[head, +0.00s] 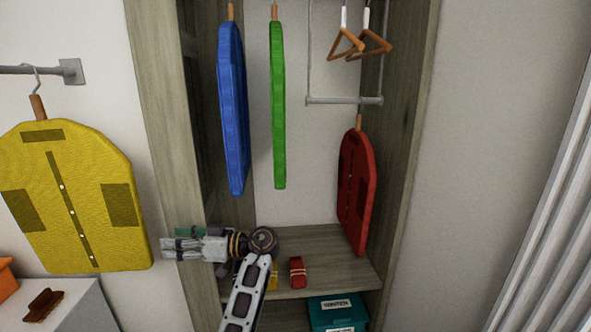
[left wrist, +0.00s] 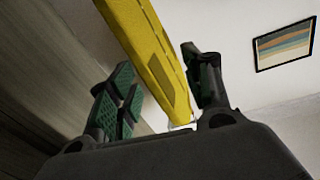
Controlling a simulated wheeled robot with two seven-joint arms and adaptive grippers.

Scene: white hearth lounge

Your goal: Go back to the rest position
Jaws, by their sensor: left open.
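My left gripper (head: 176,244) is in front of the wardrobe's left side panel, pointing left, below and right of the yellow jacket (head: 75,200). In the left wrist view its two green-padded fingers (left wrist: 163,88) are apart, with nothing held between them. The yellow jacket also shows in the left wrist view (left wrist: 150,45), seen edge-on beyond the fingers. It hangs from a wall rail at the left. My right gripper is out of view.
The open wardrobe (head: 160,100) holds a blue garment (head: 233,110), a green one (head: 278,105) and a red one (head: 356,185). Empty hangers (head: 360,45) hang at its upper right. Its shelf (head: 325,255) carries a small red item (head: 297,272). A teal box (head: 337,314) is below.

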